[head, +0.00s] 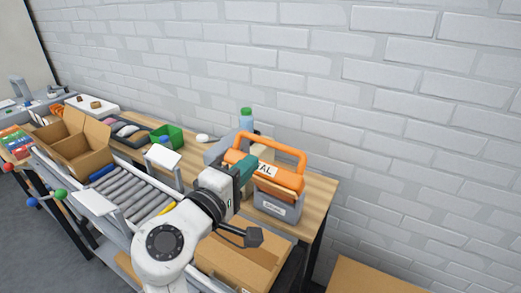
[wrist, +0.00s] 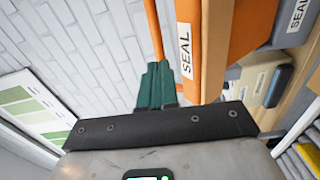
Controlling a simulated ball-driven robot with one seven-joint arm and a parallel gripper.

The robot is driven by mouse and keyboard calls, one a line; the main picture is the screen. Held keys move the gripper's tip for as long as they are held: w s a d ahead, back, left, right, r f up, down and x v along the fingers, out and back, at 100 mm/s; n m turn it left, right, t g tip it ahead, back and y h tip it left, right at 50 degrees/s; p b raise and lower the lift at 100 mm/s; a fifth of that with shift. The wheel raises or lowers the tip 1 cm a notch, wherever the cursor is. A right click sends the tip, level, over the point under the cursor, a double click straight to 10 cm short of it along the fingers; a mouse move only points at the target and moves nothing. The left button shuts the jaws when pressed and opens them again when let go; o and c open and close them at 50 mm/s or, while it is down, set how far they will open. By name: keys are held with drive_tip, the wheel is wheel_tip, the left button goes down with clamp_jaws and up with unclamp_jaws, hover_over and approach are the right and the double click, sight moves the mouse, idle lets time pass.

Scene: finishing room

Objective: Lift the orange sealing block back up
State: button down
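The orange sealing block (head: 285,178) has an arched orange handle and a white label, partly hidden, reading "AL". It is upright at the right end of the wooden bench, just above or in a grey labelled box (head: 279,208); I cannot tell whether they touch. In the wrist view the block (wrist: 212,25) stands close on the right, with "SEAL" on its label. My gripper (head: 243,165) is at the handle's left side. Its teal fingers (wrist: 157,85) are close together, with the orange handle bar running down between their tips.
A bottle with a green cap (head: 246,120) stands behind the block. A cardboard box (head: 240,260) lies below my arm. The roller conveyor (head: 130,187), an open carton (head: 75,147) and a green bin (head: 168,137) are to the left. A brick wall rises behind the bench.

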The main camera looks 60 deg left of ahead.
sight(267, 142)
drive_tip(key=shift+p+x, duration=0.4)
drive_tip(key=shift+x, duration=2.3)
drive_tip(key=shift+w+a+r+p, duration=0.25)
drive_tip(key=shift+w+r+p, duration=0.3)
drive_tip(key=shift+p, duration=0.35)
drive_tip(key=shift+w+a+r+g+h+p, duration=0.2)
drive_tip(key=shift+w+g+h+p, duration=0.15)
drive_tip(key=shift+p, duration=0.25)
drive_tip(key=shift+w, duration=0.1)
